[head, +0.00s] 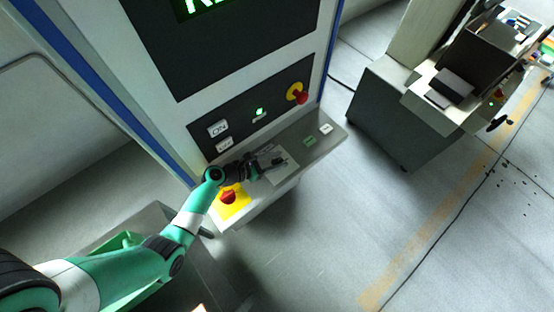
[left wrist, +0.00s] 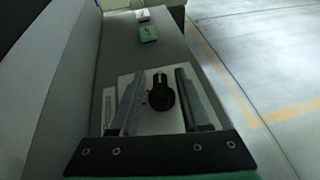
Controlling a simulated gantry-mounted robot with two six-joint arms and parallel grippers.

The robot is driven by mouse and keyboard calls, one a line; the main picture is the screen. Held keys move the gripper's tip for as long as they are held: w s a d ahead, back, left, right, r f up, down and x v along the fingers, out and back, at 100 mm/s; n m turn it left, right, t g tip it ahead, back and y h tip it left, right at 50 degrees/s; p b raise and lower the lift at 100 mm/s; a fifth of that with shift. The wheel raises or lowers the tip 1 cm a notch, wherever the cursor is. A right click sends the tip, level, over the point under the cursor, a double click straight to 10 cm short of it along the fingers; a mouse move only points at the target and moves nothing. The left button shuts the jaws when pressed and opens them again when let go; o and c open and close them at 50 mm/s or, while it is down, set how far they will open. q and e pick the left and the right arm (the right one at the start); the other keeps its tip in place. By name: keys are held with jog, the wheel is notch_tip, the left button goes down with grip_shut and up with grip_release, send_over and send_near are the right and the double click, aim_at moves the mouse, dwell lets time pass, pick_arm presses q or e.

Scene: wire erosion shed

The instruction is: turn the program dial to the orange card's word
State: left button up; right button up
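The program dial shows in the left wrist view as a black knob (left wrist: 161,96) on a pale plate (left wrist: 150,122). In the head view the pale plate (head: 284,171) lies on the machine's sloping shelf, partly under my left gripper (head: 272,163). In the left wrist view that gripper (left wrist: 160,72) is open, with one finger on each side of the knob and gaps between. I cannot read the dial's markings. No orange card can be made out. My right gripper is not in view.
A red knob on a yellow plate (head: 238,209) sits left of my gripper. Green (head: 309,140) and white (head: 326,128) buttons lie to the right. The upright panel has ON and OFF buttons (head: 217,129) and a red emergency stop (head: 300,97). A green-lettered display (head: 203,6) is cut off above.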

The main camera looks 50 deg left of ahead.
pick_arm(q)
grip_shut()
